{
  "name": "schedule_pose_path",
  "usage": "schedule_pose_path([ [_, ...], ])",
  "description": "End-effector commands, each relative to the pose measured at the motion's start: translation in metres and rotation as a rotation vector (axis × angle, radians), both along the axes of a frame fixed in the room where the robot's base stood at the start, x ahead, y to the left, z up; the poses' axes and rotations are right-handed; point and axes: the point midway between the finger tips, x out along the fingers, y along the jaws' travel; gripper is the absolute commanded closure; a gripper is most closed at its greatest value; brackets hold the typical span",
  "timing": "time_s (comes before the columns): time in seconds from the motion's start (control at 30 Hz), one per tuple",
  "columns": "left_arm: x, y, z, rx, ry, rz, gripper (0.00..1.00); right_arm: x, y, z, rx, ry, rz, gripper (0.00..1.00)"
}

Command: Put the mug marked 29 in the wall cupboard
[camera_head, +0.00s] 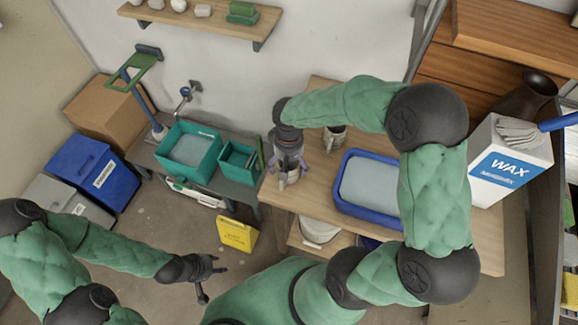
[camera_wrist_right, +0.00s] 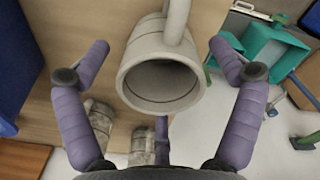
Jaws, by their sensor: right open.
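A grey mug (camera_head: 292,178) is at the left end of the wooden table (camera_head: 300,205). My right gripper (camera_head: 287,160) is above it, fingers pointing down. In the right wrist view the mug (camera_wrist_right: 162,82) lies between the spread purple fingers of my right gripper (camera_wrist_right: 160,48), apart from both. Two more mottled mugs, one (camera_wrist_right: 98,120) and another (camera_wrist_right: 142,146), are near the fingers; one mug (camera_head: 334,137) shows behind my arm in the head view. No number is legible on any mug. My left gripper (camera_head: 208,276) is open and empty over the floor.
A yellow sign (camera_head: 237,234) stands on the floor.

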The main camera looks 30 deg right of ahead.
Motion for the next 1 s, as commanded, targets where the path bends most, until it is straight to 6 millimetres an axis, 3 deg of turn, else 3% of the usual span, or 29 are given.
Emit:
schedule_pose_path([
  [0.03,0.000,0.000,0.004,0.000,0.000,0.000,0.60,0.001,0.000,0.014,-0.001,-0.004,0.001,0.07],
  [0.2,0.000,0.000,0.011,0.000,0.000,0.000,0.60,0.001,0.000,0.049,-0.001,-0.003,0.000,0.07],
  [0.4,0.000,0.000,0.016,0.000,0.000,0.000,0.60,0.000,0.000,0.078,-0.001,-0.001,0.001,0.07],
  [0.6,0.000,0.000,0.017,0.000,0.000,0.000,0.60,0.000,0.000,0.089,-0.001,0.001,0.001,0.07],
  [1.0,0.000,0.000,0.017,0.000,0.000,0.000,0.60,0.000,0.000,0.090,-0.001,0.001,0.000,0.07],
])
